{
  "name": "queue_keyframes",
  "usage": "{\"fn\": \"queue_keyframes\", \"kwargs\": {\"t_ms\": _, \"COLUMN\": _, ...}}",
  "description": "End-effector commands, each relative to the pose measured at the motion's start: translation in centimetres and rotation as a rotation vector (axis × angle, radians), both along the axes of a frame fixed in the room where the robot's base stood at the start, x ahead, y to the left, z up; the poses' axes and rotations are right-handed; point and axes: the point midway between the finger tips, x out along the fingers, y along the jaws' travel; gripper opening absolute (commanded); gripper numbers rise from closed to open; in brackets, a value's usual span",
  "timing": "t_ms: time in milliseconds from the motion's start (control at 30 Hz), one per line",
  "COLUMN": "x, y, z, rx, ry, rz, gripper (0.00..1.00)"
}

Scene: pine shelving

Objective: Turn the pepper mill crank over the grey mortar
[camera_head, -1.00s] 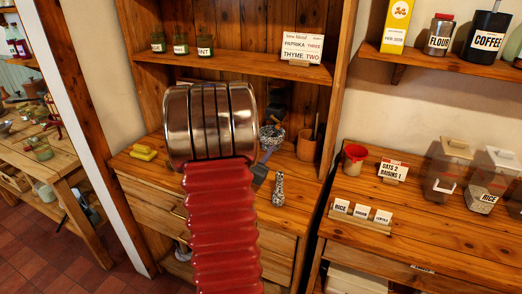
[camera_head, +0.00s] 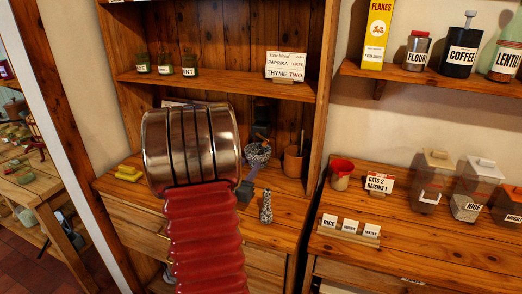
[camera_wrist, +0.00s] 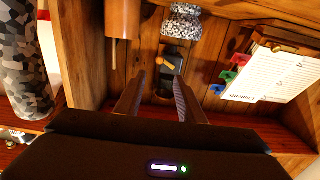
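The grey speckled mortar (camera_head: 258,153) stands on the wooden counter inside the alcove; it also shows at the top of the wrist view (camera_wrist: 182,22). The dark pepper mill (camera_head: 262,129) is at the back wall above the mortar. In the wrist view the mill (camera_wrist: 172,56) has a crank with an orange-brown knob (camera_wrist: 167,67). My gripper (camera_head: 246,186) is in front of and below the mortar in the head view, partly behind my arm. In the wrist view my gripper (camera_wrist: 158,92) is open and empty, its fingers apart, with the mill beyond the fingertips.
A brown cup (camera_head: 293,163) stands right of the mortar. A speckled bottle (camera_head: 266,207) stands near the counter's front; it looms at the left of the wrist view. A sign (camera_head: 286,66) and several jars occupy the shelf above. Yellow blocks (camera_head: 129,173) lie at left.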

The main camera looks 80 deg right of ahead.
Motion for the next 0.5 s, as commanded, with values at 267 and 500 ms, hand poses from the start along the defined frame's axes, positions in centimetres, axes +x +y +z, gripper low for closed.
{"fn": "queue_keyframes", "kwargs": {"t_ms": 267, "x": 0.0, "y": -0.1, "z": 0.0, "rx": 0.000, "ry": -0.001, "rz": 0.000, "gripper": 0.36}}
{"fn": "queue_keyframes", "kwargs": {"t_ms": 500, "x": -0.2, "y": -1.5, "z": 0.0, "rx": 0.000, "ry": -0.003, "rz": -0.002, "gripper": 0.36}}
